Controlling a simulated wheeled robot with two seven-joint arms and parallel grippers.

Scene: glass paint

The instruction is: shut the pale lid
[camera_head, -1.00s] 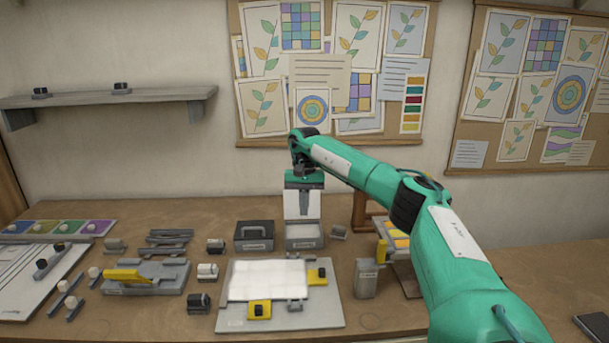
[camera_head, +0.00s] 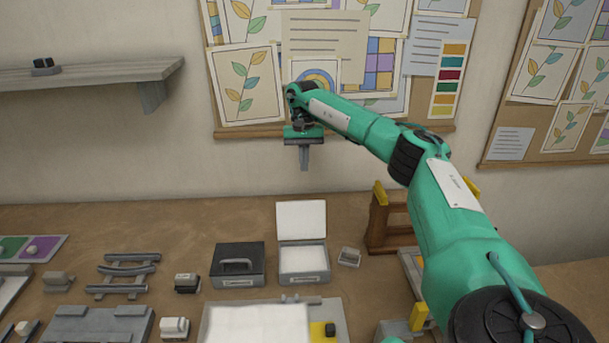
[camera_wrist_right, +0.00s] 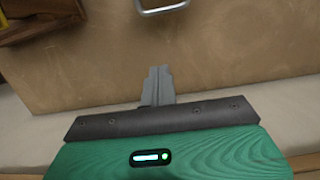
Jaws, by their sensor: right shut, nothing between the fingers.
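The box with the pale lid (camera_head: 302,221) stands on the bench in the head view. Its lid is raised, about upright at the back of the pale grey box (camera_head: 304,279). My right gripper (camera_head: 304,168) is above and behind the lid, in front of the wall, apart from it and pointing down. Its fingers are together and empty. They also show in the right wrist view (camera_wrist_right: 158,72), over bare surface. My left gripper is not in view.
A dark case with a handle (camera_head: 238,264) stands just left of the pale box. A small grey block (camera_head: 349,257) lies to its right, near a wooden rack (camera_head: 380,225). A white sheet on a board (camera_head: 255,325) lies in front.

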